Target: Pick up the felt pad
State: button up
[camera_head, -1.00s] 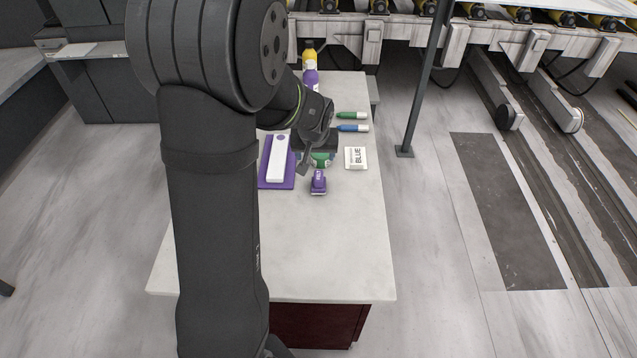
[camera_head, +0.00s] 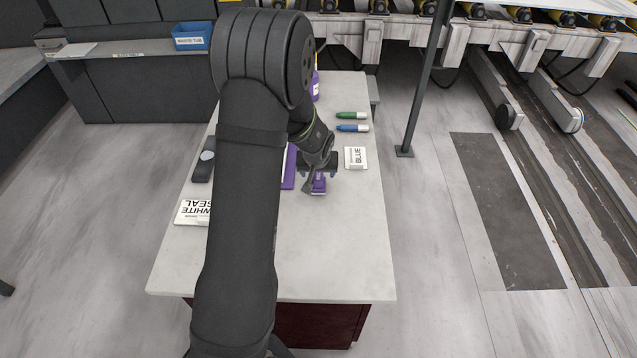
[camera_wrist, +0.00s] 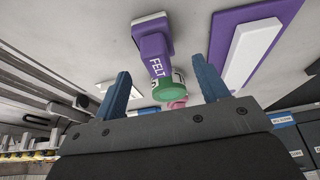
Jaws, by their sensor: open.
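The felt pad is a small purple block with a white-edged base and a part lettered "FELT". In the head view the felt pad (camera_head: 318,186) lies on the pale stone slab, just in front of my gripper (camera_head: 318,174). In the wrist view the felt pad (camera_wrist: 151,40) is at upper centre, beyond the fingertips. My gripper (camera_wrist: 163,82) is open, its two blue fingers apart with nothing held. A green round-topped item (camera_wrist: 167,90) shows between the fingers and overlaps the view of the pad's lower end.
A purple plate (camera_head: 289,180) with a white bar lies left of the gripper. A white "BLUE" box (camera_head: 356,158), a blue marker (camera_head: 353,128) and a green marker (camera_head: 352,115) lie to the right. A "WHITE SEAL" box (camera_head: 192,212) is at left. The slab's front is clear.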

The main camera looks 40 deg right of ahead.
aim_at(319, 175)
jog(key=shift+x, duration=2.65)
jog(key=shift+s+d, duration=0.1)
jog(key=c, duration=1.1)
